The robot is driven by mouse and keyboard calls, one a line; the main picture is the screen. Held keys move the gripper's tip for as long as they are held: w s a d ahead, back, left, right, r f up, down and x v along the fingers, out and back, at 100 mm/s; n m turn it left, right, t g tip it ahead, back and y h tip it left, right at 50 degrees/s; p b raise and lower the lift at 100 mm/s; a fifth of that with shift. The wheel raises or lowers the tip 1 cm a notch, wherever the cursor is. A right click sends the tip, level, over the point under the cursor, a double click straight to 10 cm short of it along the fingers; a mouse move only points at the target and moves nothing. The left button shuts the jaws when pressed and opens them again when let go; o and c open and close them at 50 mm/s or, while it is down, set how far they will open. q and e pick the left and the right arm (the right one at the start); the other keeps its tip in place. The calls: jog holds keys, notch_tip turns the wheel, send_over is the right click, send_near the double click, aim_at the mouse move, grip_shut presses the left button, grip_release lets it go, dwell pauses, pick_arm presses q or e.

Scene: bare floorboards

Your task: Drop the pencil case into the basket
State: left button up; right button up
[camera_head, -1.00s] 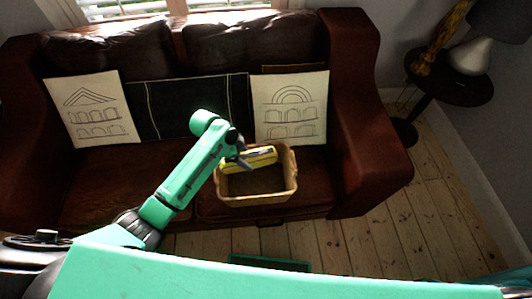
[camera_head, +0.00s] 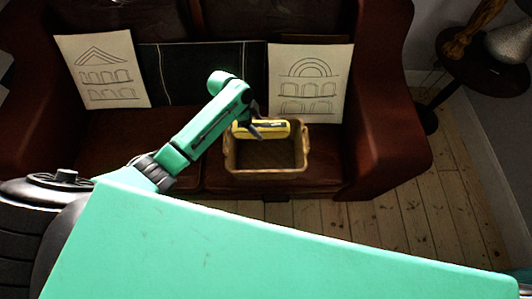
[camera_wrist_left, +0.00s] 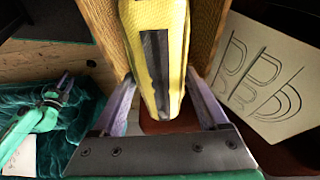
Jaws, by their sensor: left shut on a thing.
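The yellow pencil case (camera_head: 277,127) with a dark strip is held by my left gripper (camera_head: 255,127), over the back part of the basket in the head view. In the left wrist view, the pencil case (camera_wrist_left: 172,40) lies between the two fingers of my left gripper (camera_wrist_left: 160,105), which is shut on it. The tan woven basket (camera_head: 268,174) stands at the front of the sofa seat, its visible inside empty. Its wall also shows behind the case in the left wrist view (camera_wrist_left: 207,30). My right gripper (camera_wrist_left: 62,88) shows small at the left there; its opening is unclear.
The dark red leather sofa (camera_head: 385,130) surrounds the basket. Drawn cushions stand at left (camera_head: 103,70) and right (camera_head: 308,85), with a black cushion (camera_head: 190,75) between them. A round side table (camera_head: 490,65) stands at right. Bare floorboards (camera_head: 400,215) lie in front.

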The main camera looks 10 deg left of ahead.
pick_arm(q)
jog(key=o, duration=1.4)
jog(key=v, duration=1.4)
jog(key=shift+s+a+r, duration=0.1)
jog(key=shift+a+r, duration=0.1)
jog(key=shift+r, duration=0.05)
